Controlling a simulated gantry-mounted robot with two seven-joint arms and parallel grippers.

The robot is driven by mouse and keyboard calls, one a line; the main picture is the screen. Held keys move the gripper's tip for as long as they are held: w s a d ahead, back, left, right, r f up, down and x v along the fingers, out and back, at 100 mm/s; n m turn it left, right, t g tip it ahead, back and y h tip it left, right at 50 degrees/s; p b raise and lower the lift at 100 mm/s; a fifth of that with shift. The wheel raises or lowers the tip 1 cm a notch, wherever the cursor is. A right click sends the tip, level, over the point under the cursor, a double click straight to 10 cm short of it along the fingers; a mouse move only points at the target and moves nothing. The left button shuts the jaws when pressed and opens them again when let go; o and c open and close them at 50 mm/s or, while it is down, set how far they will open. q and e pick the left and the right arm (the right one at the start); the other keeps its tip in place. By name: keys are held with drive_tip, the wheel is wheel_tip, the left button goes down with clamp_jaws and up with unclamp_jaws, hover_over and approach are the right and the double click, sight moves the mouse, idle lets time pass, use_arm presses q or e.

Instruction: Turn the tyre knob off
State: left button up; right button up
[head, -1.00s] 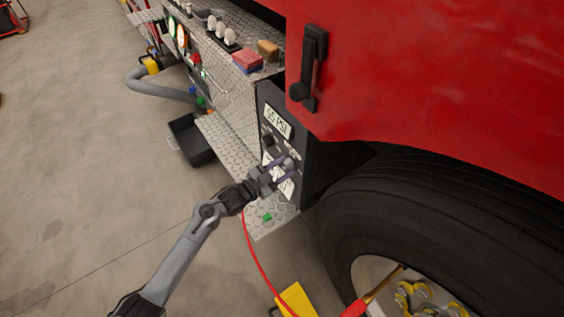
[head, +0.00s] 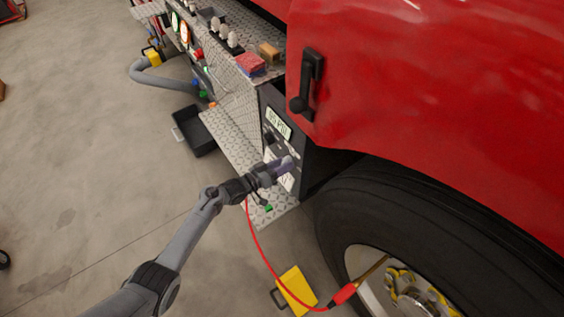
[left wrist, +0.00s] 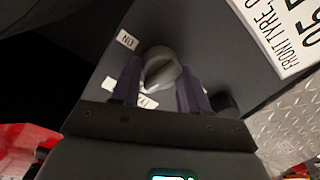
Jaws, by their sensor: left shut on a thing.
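The tyre knob (left wrist: 160,68) is a round grey knob with a raised ridge on a dark panel. It sits between the purple fingers of my left gripper (left wrist: 160,88), which is shut on it. A small label reading ON, seen upside down, lies to the knob's upper left in the wrist view. Other small labels below the knob are partly hidden by the fingers. In the head view my left gripper (head: 284,167) is at the dark panel (head: 292,147), and its fingers hide the knob. My right gripper is out of view.
A lit PSI display (head: 279,124) is above the gripper. A diamond-plate step (head: 232,150) lies beside the panel. The large tyre (head: 350,205) and red bodywork (head: 420,90) stand to the right. A red hose (head: 260,252) runs below to a wand at the wheel.

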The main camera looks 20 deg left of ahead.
use_arm(q)
drive_tip(key=shift+a+f+n+p, duration=0.15)
drive_tip(key=shift+n+p, duration=0.25)
drive_tip(key=shift+n, duration=1.1)
drive_tip(key=o, duration=0.8)
drive_tip(key=shift+o, duration=1.2)
